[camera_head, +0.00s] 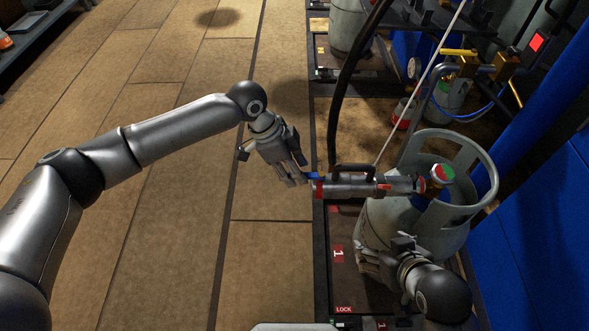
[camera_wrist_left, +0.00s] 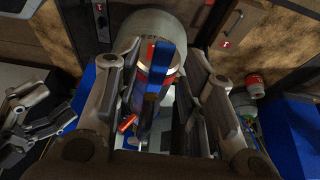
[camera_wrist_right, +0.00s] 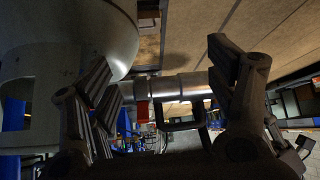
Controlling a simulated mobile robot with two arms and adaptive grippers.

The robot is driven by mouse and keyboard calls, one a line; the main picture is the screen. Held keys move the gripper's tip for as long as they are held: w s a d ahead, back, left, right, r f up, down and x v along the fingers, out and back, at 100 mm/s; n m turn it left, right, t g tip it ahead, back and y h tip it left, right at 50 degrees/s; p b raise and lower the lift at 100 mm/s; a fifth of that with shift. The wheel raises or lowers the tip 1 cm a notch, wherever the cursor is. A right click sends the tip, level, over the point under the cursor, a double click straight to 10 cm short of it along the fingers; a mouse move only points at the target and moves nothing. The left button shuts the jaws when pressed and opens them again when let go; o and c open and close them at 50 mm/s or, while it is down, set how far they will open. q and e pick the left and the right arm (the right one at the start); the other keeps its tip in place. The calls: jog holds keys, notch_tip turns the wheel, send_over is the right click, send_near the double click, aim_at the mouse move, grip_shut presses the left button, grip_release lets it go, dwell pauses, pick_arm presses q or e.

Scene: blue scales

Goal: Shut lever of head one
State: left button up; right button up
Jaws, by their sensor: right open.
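Filling head one is a horizontal metal cylinder (camera_head: 350,189) with red rings and a black handle, joined to the valve (camera_head: 437,175) of a grey gas bottle (camera_head: 385,222). Its blue lever (camera_head: 312,175) shows at the left end, and in the left wrist view (camera_wrist_left: 160,66) between my fingers. My left gripper (camera_head: 298,178) is at that end, its fingers apart on either side of the lever; I cannot tell if they touch it. My right gripper (camera_head: 382,255) is open beside the near side of the bottle. The right wrist view shows the head (camera_wrist_right: 172,88) beyond its empty fingers.
A black hose (camera_head: 340,90) rises from the head, beside a thin pale rod (camera_head: 420,85). Another bottle (camera_head: 350,25) stands on a farther scale. Blue panels (camera_head: 545,190) close off the right. The plank floor (camera_head: 165,230) at left is clear.

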pick_arm(q)
jog(key=shift+f, duration=0.1)
jog(key=shift+c, duration=0.3)
grip_shut()
